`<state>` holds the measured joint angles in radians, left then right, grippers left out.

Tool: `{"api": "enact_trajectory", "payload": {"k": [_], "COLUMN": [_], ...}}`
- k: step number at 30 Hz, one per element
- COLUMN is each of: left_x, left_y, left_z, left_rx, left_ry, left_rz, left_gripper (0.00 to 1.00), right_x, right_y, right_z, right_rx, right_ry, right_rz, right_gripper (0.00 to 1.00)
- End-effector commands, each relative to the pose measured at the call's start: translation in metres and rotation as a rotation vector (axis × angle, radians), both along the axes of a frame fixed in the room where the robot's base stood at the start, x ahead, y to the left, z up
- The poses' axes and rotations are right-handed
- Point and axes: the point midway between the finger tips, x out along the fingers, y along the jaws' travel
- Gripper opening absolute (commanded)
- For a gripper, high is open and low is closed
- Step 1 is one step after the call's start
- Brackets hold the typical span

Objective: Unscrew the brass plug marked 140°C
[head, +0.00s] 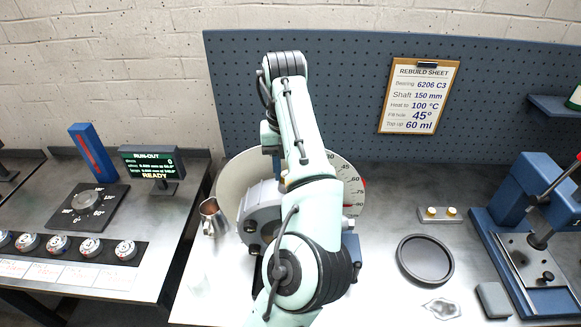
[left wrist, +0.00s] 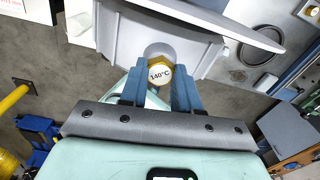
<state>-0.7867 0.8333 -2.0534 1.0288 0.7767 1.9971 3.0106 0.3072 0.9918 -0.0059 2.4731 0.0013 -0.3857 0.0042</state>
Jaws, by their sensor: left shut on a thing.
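The brass plug marked 140°C (left wrist: 159,73) sits in the recess of a grey housing in the left wrist view, its white label facing my camera. My left gripper (left wrist: 158,84) has its two blue fingers shut on the plug, one on each side. In the head view the grey housing (head: 262,207) stands on the bench in front of a large pale dial disc (head: 230,182). My arm covers much of both there, and the plug and left fingertips are hidden. My right gripper is in neither view.
A metal jug (head: 211,218) stands close left of the housing. A black ring (head: 425,281) and a blue press (head: 512,232) are to the right. A rebuild sheet (head: 420,95) hangs on the pegboard. The run-out display (head: 152,164) reads READY.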

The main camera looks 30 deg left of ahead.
Motion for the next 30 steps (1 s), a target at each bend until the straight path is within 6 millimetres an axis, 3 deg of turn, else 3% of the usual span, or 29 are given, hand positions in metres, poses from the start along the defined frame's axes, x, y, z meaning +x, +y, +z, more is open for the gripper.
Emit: {"api": "enact_trajectory", "payload": {"k": [1, 2, 4, 5, 30], "left_x": [-0.0037, -0.0038, -0.0037, -0.0036, -0.002], "left_y": [0.0123, 0.0122, 0.0124, 0.0121, 0.0065], "left_z": [0.0012, 0.0012, 0.001, 0.0009, -0.0001], "left_rx": [0.02, 0.02, 0.02, 0.02, 0.015], "left_ry": [-0.002, -0.002, -0.002, -0.002, 0.002], "left_rz": [0.028, 0.028, 0.029, 0.028, 0.015], "left_gripper": [0.0, 0.34, 0.57, 0.61, 0.58], "right_x": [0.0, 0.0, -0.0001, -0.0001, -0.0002], "right_y": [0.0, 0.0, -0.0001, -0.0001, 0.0], "right_z": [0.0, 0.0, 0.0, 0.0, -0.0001], "right_rx": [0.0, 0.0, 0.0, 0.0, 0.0], "right_ry": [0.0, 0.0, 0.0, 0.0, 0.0], "right_rz": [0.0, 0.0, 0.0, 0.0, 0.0], "right_gripper": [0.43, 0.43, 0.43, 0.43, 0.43]}}
